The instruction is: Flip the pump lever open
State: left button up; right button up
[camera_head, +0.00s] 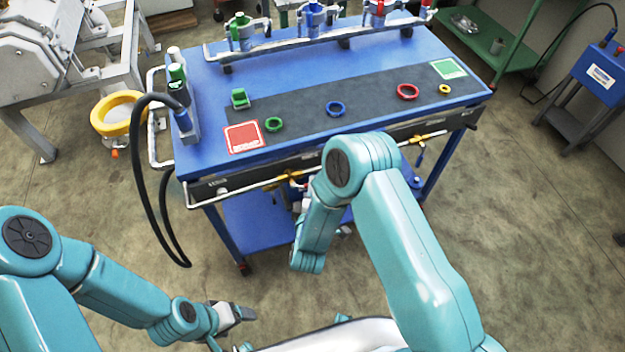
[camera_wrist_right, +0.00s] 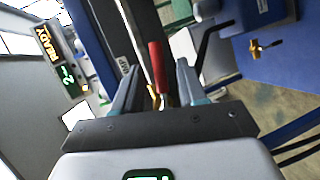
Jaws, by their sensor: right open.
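In the right wrist view, a red lever (camera_wrist_right: 157,66) with brass at its lower end stands between the two fingers of my right gripper (camera_wrist_right: 159,70). The gripper is open, with one finger on each side of the lever and visible gaps. In the head view my right arm reaches under the front edge of the blue cart (camera_head: 300,152); its forearm hides the gripper and the lever. My left gripper (camera_head: 236,313) is low at the bottom left, away from the cart, and its finger opening is unclear.
A brass valve (camera_wrist_right: 265,48) is beside the lever on a blue surface. A READY display (camera_wrist_right: 55,60) is at left. A brass-fitted pipe (camera_head: 290,175) runs along the cart front.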

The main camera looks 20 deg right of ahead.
jog(key=x, duration=0.4)
jog(key=shift+w+d, duration=0.1)
jog(key=shift+w, duration=0.05)
grip_shut()
jog(key=shift+r+n+t+h+b, duration=0.4)
jog(key=shift+r+n+b, duration=0.2)
jog(key=shift+n+b, duration=0.4)
grip_release()
